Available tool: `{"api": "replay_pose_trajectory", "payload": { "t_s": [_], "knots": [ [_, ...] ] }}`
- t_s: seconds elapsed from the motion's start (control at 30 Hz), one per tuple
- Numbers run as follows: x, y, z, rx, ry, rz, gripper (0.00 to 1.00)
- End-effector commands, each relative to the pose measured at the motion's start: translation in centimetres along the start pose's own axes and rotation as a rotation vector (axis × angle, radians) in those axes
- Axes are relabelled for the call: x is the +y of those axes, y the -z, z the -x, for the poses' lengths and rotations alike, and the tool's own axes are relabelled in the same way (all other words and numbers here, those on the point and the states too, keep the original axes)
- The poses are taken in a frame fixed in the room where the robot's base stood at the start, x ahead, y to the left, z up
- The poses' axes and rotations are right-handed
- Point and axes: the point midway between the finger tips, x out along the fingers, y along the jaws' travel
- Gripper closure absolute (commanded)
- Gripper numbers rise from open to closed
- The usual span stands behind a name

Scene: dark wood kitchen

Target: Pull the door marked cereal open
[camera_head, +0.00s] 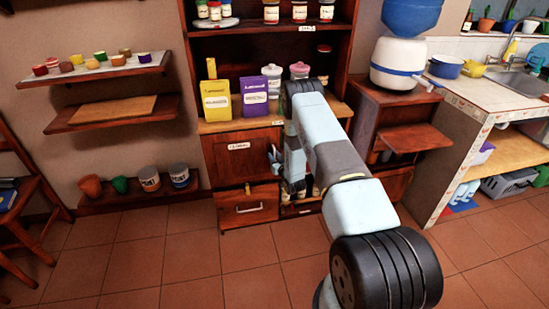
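The wooden door (237,163) with a white label that appears to read cereal is in the left part of the cabinet, below the counter. It looks closed. A small yellowish piece (248,188) shows at its lower edge. My gripper (273,160) is at the right edge of this door, in front of the cabinet. It is small in the picture and partly hidden by my arm, so I cannot tell whether its fingers are apart or touch the door. My arm hides the area just right of the door.
A drawer (248,210) with a metal handle is below the door. Two boxes (216,100) (254,97) and jars (271,80) stand on the counter above. An open shelf with jars is right of the drawer. The tiled floor (190,262) in front is clear.

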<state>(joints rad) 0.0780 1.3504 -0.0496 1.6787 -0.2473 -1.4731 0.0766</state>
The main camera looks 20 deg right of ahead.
Motion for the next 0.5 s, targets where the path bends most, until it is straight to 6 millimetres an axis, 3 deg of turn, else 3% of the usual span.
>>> {"api": "replay_pose_trajectory", "payload": {
  "t_s": [0.27, 0.5],
  "knots": [
    [0.01, 0.01, 0.01, 0.000, 0.000, 0.000, 0.99],
    [0.02, 0.02, 0.01, 0.000, 0.000, 0.000, 1.00]
  ]
}}
